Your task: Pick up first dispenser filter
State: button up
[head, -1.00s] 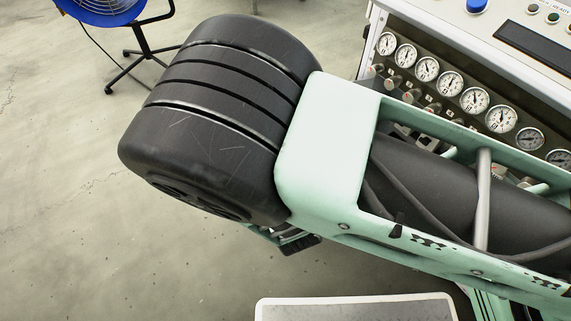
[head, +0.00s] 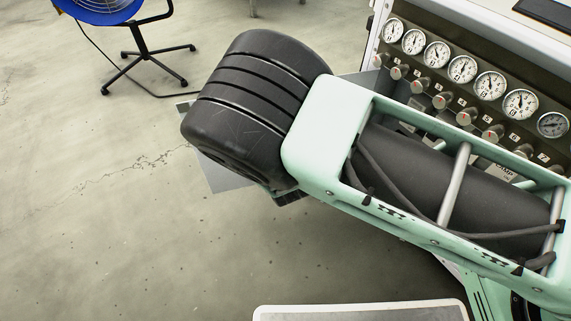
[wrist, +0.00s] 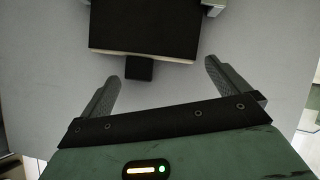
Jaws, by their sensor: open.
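In the wrist view, a dark, broad block (wrist: 145,28) with a pale lower edge and a small black tab (wrist: 139,67) lies ahead of my gripper (wrist: 161,71). It may be the dispenser filter, but the picture is too dark to be sure. My gripper is open, with a finger to each side of the tab and nothing visibly held. The tab appears between the fingertips; I cannot tell how far apart they are in depth. In the head view my arm hides the gripper and the block.
A light grey surface (wrist: 50,60) lies around the block. In the head view, a panel with several gauges (head: 462,68) and knobs stands right, close behind my arm. A grey plate (head: 216,175) shows behind my arm. A blue fan (head: 95,8) stands upper left. Floor (head: 90,220) at left is clear.

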jog(key=shift+w+f, duration=0.15)
jog(key=shift+w, duration=0.25)
jog(key=c, duration=1.1)
jog(key=shift+o, duration=0.2)
jog(key=shift+s, duration=0.1)
